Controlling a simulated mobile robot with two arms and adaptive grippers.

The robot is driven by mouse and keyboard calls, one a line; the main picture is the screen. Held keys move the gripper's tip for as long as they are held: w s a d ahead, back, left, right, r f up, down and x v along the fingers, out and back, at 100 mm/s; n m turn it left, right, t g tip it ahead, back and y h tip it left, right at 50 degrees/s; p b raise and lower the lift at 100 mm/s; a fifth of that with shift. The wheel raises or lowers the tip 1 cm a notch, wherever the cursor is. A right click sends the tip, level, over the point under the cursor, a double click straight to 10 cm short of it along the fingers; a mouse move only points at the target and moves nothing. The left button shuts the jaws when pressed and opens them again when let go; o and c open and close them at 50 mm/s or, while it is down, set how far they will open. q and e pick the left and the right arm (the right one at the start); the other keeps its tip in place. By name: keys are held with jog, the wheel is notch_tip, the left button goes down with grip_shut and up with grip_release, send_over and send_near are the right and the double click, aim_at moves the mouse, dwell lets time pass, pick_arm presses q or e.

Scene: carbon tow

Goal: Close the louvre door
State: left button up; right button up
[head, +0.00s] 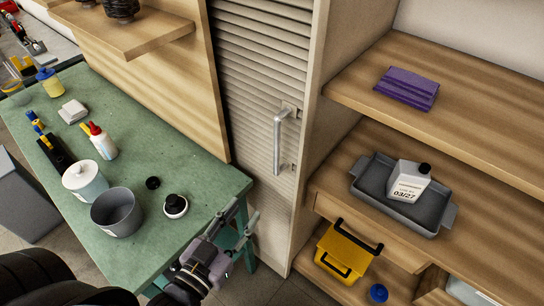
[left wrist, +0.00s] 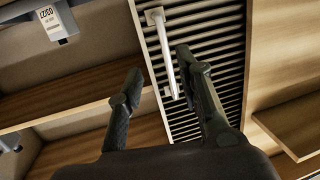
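The louvre door (head: 262,60) is a tall cream slatted panel in the middle of the head view. Its silver bar handle (head: 278,145) stands upright near the door's right edge. The door looks shut or nearly so; I cannot tell whether a gap remains. My left gripper (head: 243,214) is open and empty, in front of and below the handle, beside the green table's corner. In the left wrist view the slats (left wrist: 200,60) and handle (left wrist: 168,62) show beyond the open fingers, the handle close to the right finger in the picture. My right gripper is not in view.
A green table (head: 140,250) with a grey pot (head: 115,212), a white jar (head: 85,181) and bottles stands left. Wooden shelves (head: 480,150) at right hold a purple cloth (head: 408,88), a grey tray (head: 440,222) and a yellow box (head: 345,252).

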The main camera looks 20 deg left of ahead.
pick_arm(q)
notch_tip(320, 180, up, 4)
jog(key=p, duration=0.4)
send_near(275, 152)
jog(key=shift+t, duration=0.4)
jog(key=w, duration=0.3)
jog(key=w+d, duration=0.1)
jog(key=w, duration=0.5)
jog(key=shift+w+d+f, duration=0.15)
jog(key=shift+d+f, duration=0.1)
jog(key=shift+w+d+f, duration=0.1)
jog(key=shift+w, duration=0.55)
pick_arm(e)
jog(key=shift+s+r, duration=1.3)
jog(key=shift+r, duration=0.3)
pick_arm(q)
jog(key=shift+c, duration=0.2)
grip_shut()
